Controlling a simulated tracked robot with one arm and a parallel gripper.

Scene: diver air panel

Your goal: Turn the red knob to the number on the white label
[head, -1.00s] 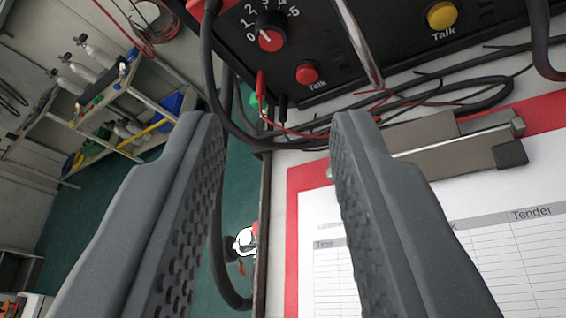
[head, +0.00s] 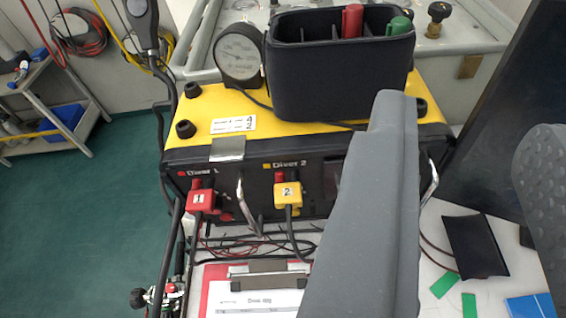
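The air panel is a black box with a yellow top (head: 300,105). A white label (head: 234,125) with two printed lines lies on the top's front left; its digits are too small to read surely. The front's left section reads Diver 1. A red plug-like block (head: 200,201) marked 1 stands there, with a red button (head: 226,216) at its lower right. The red knob's dial and pointer cannot be made out; the block and cable may cover them. My gripper (head: 470,118) is open and empty, to the right of the Diver 1 section; its left finger covers part of the panel's right front.
A yellow block (head: 288,194) marked 2 sits under Diver 2. Metal handles and loose cables run along the front. A clipboard (head: 255,300) lies below. A gauge (head: 238,53) and a black organizer (head: 340,60) with pens stand on top. Green floor (head: 90,220) is clear at left.

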